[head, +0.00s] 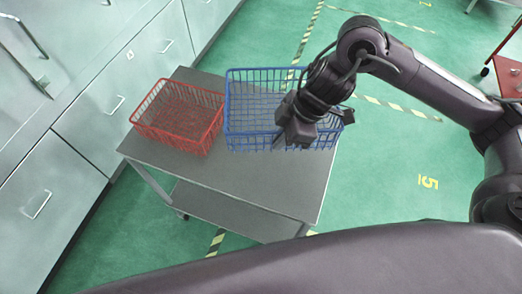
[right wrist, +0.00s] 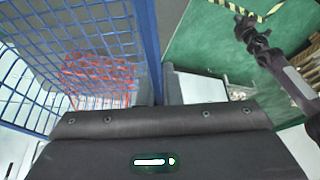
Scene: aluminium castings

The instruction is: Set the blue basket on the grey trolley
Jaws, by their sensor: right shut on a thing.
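The blue basket (head: 250,88) is a wire basket over the right part of the grey trolley (head: 240,185). It looks level, and its far right side reaches past the trolley top. I cannot tell whether its bottom touches the top. My right gripper (head: 284,138) is shut on the near wall of the blue basket, and my forearm hides part of its right side. In the right wrist view the blue mesh (right wrist: 85,45) rises close to the gripper. A dark arm end, apparently my left gripper (right wrist: 248,30), shows there; its jaws are too small to read.
A red wire basket (head: 180,115) stands on the left of the trolley top, close beside the blue one. Grey drawer cabinets (head: 90,95) line the left side. The near part of the trolley top is bare. Green floor (head: 400,165) is open on the right.

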